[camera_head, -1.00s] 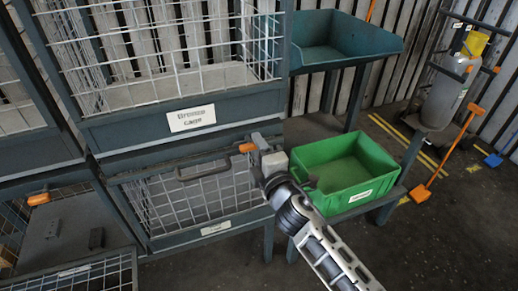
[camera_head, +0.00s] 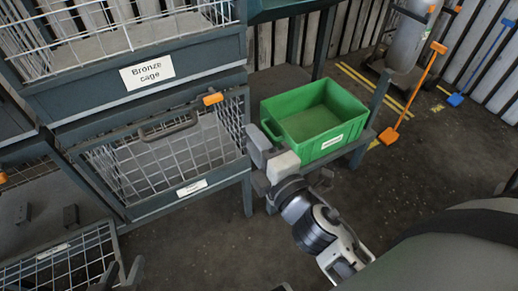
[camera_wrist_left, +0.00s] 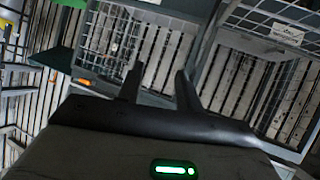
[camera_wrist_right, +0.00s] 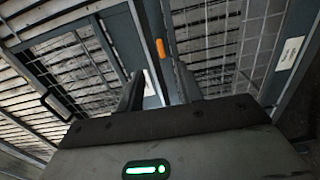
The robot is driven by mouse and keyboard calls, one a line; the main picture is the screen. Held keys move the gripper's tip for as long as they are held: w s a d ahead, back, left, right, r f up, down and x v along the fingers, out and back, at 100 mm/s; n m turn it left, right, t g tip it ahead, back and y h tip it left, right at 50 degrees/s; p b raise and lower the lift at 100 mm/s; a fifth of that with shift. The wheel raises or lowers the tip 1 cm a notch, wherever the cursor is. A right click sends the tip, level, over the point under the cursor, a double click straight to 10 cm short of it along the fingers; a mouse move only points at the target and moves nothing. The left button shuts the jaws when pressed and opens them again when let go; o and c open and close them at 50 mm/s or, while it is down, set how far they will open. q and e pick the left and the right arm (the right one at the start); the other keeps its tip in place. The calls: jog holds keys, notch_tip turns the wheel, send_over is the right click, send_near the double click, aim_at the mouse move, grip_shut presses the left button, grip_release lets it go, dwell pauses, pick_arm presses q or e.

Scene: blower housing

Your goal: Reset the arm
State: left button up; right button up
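My right gripper (camera_head: 268,155) is beside the green bin's left side, to the right of the lower cage. In the right wrist view its fingers (camera_wrist_right: 160,92) stand apart with nothing between them. My left gripper (camera_head: 118,277) is at the bottom left edge, in front of the open lower mesh door. In the left wrist view its fingers (camera_wrist_left: 158,88) are apart and empty. The lower cage (camera_head: 165,165) has a mesh front, a grey handle (camera_head: 168,128) and an orange latch (camera_head: 213,98), which also shows beyond the fingers in the right wrist view (camera_wrist_right: 161,48).
The labelled bronze cage (camera_head: 147,72) sits above. The green bin (camera_head: 315,118) rests on a low stand. An orange shovel (camera_head: 388,135), a blue tool (camera_head: 455,99) and a grey cylinder (camera_head: 412,35) are at the back right. The floor in the middle is open.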

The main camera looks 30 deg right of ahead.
pick_arm(q)
jog(key=shift+s+f, duration=0.1)
pick_arm(e)
jog(key=shift+s, duration=0.55)
